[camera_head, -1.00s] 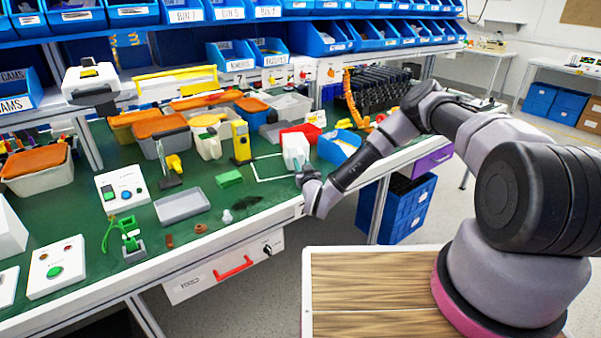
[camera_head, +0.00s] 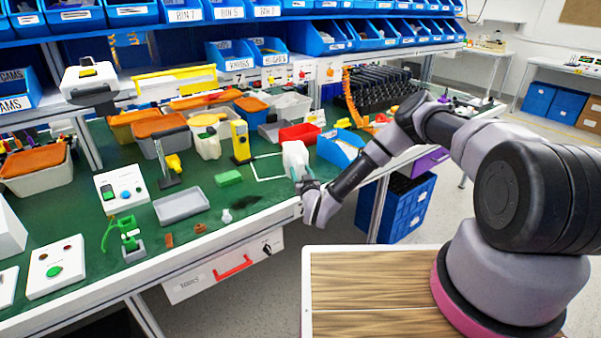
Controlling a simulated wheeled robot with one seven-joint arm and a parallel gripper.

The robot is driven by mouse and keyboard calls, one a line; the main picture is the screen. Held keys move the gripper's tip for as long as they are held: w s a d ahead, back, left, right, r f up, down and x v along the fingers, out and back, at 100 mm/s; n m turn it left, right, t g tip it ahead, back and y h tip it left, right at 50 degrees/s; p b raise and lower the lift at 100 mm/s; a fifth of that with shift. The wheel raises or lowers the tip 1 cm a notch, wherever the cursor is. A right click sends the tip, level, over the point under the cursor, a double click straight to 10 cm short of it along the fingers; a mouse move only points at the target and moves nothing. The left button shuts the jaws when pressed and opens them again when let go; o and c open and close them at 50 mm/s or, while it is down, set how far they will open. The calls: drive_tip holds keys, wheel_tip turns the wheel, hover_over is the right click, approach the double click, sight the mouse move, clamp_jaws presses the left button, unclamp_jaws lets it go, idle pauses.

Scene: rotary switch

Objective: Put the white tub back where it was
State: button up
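The white tub (camera_head: 294,154) is near the front right of the green bench, at the right end of a white outlined rectangle (camera_head: 258,171). My gripper (camera_head: 298,174) is at the tub's near lower side, its pale teal fingers against it. The fingers appear shut on the tub, though the grip is small and partly hidden. I cannot tell whether the tub touches the bench.
A red bin (camera_head: 299,133) stands behind the tub and a blue bin (camera_head: 340,148) to its right. A yellow device (camera_head: 241,142) and a green block (camera_head: 228,178) are to the left. A grey tray (camera_head: 181,206) lies farther left.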

drive_tip(key=v, duration=1.2)
drive_tip(key=w+d+r+n+g+y, duration=0.25)
drive_tip(key=w+d+r+g, duration=0.25)
drive_tip(key=w+r, duration=0.65)
drive_tip(key=s+d+r+m+g+h, duration=0.1)
drive_tip(key=s+d+r+h, duration=0.1)
drive_tip(key=d+r, duration=0.5)
drive_tip(key=s+d+r+m+g+h, duration=0.1)
drive_tip(key=s+d+r+g+h, duration=0.15)
drive_tip(key=r, duration=0.95)
drive_tip(key=s+d+r+m+h, duration=0.1)
drive_tip(key=s+d+r+m, duration=0.45)
drive_tip(key=s+r, duration=0.8)
drive_tip(key=s+d+r+m+g, duration=0.1)
drive_tip(key=s+r, duration=0.1)
drive_tip(key=s, duration=0.7)
drive_tip(key=s+d+r+m+g+y, duration=0.1)
drive_tip(key=s+r, duration=0.2)
drive_tip(key=s, duration=0.6)
drive_tip(key=shift+s+d+r, duration=0.2)
drive_tip(key=shift+d+r, duration=0.05)
drive_tip(key=shift+d, duration=0.05)
